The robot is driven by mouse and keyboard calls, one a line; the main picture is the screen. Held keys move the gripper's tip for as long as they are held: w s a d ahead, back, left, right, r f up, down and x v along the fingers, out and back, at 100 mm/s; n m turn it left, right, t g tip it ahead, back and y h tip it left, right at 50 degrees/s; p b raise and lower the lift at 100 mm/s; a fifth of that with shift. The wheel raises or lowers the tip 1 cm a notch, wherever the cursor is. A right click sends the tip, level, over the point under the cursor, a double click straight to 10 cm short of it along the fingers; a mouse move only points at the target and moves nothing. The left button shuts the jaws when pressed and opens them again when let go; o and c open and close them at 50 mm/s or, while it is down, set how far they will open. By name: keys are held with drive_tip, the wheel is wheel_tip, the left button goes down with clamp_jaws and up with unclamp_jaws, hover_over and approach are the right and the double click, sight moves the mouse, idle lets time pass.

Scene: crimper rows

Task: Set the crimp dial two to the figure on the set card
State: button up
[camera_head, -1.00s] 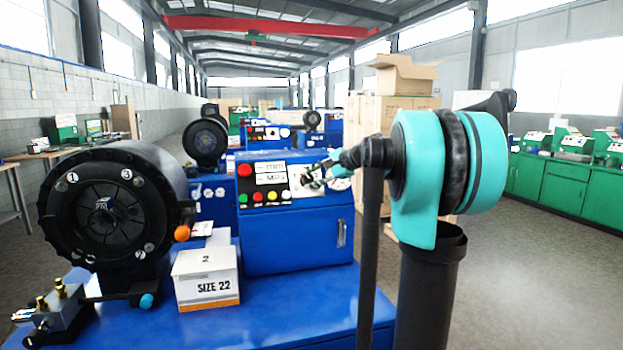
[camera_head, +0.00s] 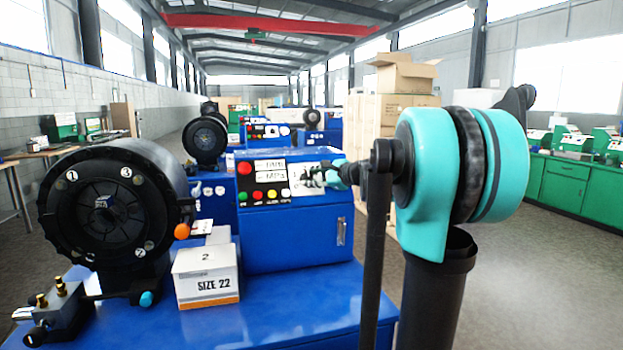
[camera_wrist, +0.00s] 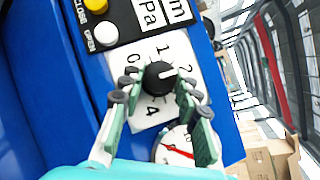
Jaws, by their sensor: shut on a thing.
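The crimp dial is a black knob (camera_wrist: 160,75) with a white pointer line, on a white plate (camera_wrist: 150,122) with figures. In the wrist view the pointer line aims right, toward a figure that looks like 2, partly covered by a finger. The figures 1, 0 and 4 also show around it. My gripper (camera_wrist: 160,88) is shut on the knob, with a finger on each side. In the head view my gripper (camera_head: 318,177) is at the right of the blue control panel (camera_head: 262,222) and hides the dial. I cannot make out a readable set card.
A box (camera_head: 207,279) marked 2 and SIZE 22 stands on the blue bench (camera_head: 290,310), beside the black crimper head (camera_head: 110,207). A gauge (camera_wrist: 176,148) with a red needle sits below the dial. Coloured buttons (camera_head: 257,195) line the panel's left.

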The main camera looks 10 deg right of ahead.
idle(0.3)
drive_tip(key=o, duration=1.2)
drive_tip(key=shift+c, duration=0.2)
drive_tip(key=shift+d, duration=0.1)
drive_tip(key=v, duration=1.2)
drive_tip(key=shift+f, duration=0.1)
